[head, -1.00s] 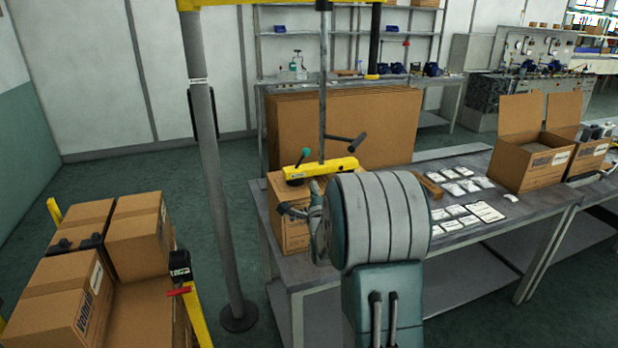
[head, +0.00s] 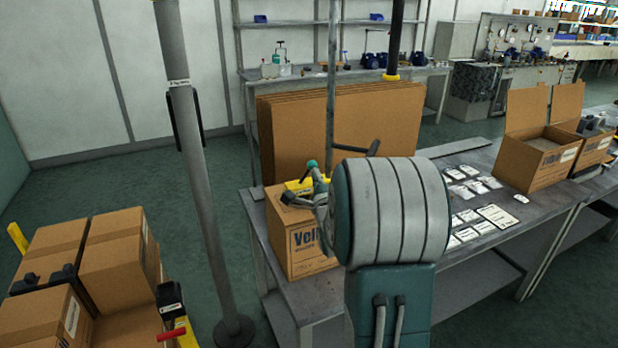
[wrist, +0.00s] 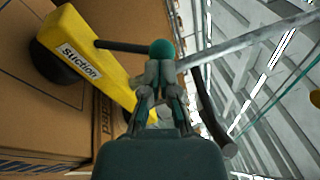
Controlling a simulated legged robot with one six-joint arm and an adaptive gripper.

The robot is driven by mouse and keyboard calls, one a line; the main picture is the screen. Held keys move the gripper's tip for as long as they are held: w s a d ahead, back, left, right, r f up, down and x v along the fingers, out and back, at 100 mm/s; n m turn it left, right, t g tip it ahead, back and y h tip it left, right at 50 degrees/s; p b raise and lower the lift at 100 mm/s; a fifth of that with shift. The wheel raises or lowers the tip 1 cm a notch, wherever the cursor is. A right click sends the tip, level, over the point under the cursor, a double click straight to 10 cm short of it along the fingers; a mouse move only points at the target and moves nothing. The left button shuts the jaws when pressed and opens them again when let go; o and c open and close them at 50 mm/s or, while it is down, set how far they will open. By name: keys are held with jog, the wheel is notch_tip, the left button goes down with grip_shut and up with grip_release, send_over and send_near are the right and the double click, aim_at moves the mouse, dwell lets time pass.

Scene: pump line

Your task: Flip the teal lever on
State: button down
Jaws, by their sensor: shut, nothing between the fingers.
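The teal lever is a dark rod with a round teal knob (wrist: 162,49), set on the yellow suction bar (wrist: 88,52). The knob also shows in the head view (head: 312,164), above the yellow bar (head: 300,186). My gripper (wrist: 160,68) is shut and empty. Its fingertips are right at the knob in the wrist view, overlapping its lower edge; I cannot tell whether they touch. In the head view my gripper (head: 319,180) is just below the knob, and my arm hides the right part of the bar.
The bar is over a cardboard box (head: 296,242) on the grey workbench (head: 470,262). A dark handle (wrist: 208,112) sticks out right of my gripper. A grey post (head: 196,190) stands left of the bench. Stacked boxes (head: 118,262) are at lower left.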

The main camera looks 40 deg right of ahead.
jog(key=shift+w+d, duration=0.1)
jog(key=shift+w, duration=0.15)
